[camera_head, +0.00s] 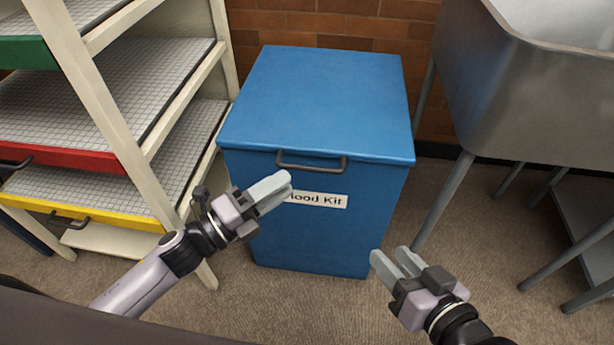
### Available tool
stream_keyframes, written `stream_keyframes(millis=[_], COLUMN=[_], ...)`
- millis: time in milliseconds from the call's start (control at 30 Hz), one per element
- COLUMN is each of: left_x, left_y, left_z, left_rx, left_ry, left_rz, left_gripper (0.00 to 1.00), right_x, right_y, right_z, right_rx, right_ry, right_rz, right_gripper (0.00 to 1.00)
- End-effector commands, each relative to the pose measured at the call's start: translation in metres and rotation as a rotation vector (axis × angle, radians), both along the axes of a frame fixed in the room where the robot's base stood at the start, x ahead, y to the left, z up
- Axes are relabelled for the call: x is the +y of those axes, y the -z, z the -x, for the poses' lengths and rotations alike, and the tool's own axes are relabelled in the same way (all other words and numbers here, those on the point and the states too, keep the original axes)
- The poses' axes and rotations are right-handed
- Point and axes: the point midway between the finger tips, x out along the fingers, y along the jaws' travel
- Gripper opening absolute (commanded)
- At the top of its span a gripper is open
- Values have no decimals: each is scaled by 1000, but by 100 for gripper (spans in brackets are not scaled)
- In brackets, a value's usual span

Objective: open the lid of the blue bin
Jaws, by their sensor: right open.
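The blue bin (300,235) stands on the floor in the middle of the view. Its blue lid (325,100) lies flat and closed on top. A dark metal handle (312,166) is at the lid's front edge, above a white label that is partly hidden by my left gripper. My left gripper (281,191) is in front of the bin, below and left of the handle, holding nothing visible; its fingers overlap from this angle, so their gap is unclear. My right gripper (390,259) is open and empty, low and right of the bin's front.
A cream shelf rack (105,105) with green, red and yellow trays stands close on the left. A grey metal sink (540,90) on legs stands on the right. A brick wall (330,25) is behind the bin. Carpeted floor (440,270) is open on the bin's right.

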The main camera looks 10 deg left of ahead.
Motion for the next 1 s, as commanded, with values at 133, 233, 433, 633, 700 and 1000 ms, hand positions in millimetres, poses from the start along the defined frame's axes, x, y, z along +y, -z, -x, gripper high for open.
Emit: stream_keyframes(millis=[133,233,433,633,700,1000], left_x=[-11,-21,-38,-47,-48,-48], left_y=[-3,-5,-8,-10,-10,-10], left_z=[-11,-21,-38,-47,-48,-48], left_rx=[-2,-3,-1,1,2,3], left_ry=[0,0,-1,-2,-2,-2], left_rz=[1,1,2,2,1,2], left_gripper=[35,35,35,35,35,12], right_x=[2,3,6,8,8,9], right_y=[0,1,1,1,1,0], right_z=[0,-1,-2,-2,-2,-2], right_rx=[0,0,0,0,0,0], right_ry=[-4,-7,-14,-18,-18,-19], right_rz=[-10,-20,-40,-51,-52,-53], right_gripper=[43,43,43,43,43,43])
